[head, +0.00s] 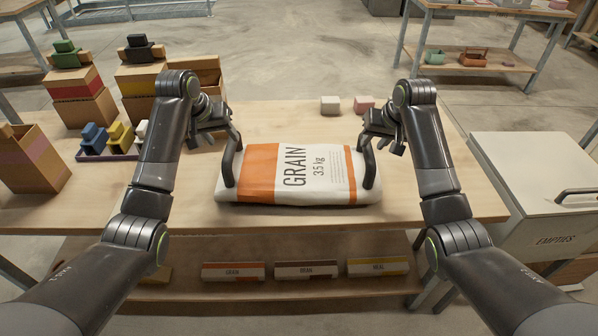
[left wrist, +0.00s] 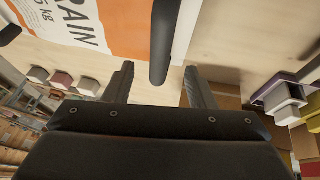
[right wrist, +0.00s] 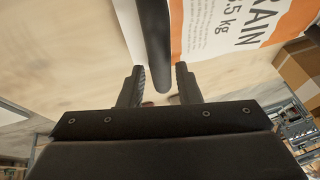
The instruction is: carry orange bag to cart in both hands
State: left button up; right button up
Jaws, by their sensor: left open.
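The orange and white grain bag (head: 262,175), printed "GRAIN 3.5 kg", lies flat on the wooden table with a black handle at each end. My left gripper (head: 214,122) is open at the left handle (head: 231,160); the left wrist view shows that handle (left wrist: 163,40) between its spread fingers. My right gripper (head: 383,139) is at the right handle (head: 368,165). In the right wrist view its fingers stand close on either side of that handle (right wrist: 154,45); I cannot tell whether they grip it. No cart is clearly recognisable.
A grey lidded box marked "EMPTIES" (head: 543,190) stands right of the table (head: 290,117). Cartons (head: 78,95) and a tray of coloured blocks (head: 110,154) are at left. Labelled boxes (head: 306,270) sit on the lower shelf.

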aim_at(229, 145)
pick_arm(q)
jog(key=x, duration=0.7)
pick_arm(e)
jog(key=x, duration=0.7)
pick_arm(q)
jog(key=shift+c, duration=0.3)
pick_arm(e)
jog(key=shift+c, duration=0.3)
pick_arm(q)
jog(key=c, duration=0.5)
pick_arm(e)
jog(key=c, duration=0.5)
pick_arm(q)
grip_shut()
pick_arm(e)
grip_shut()
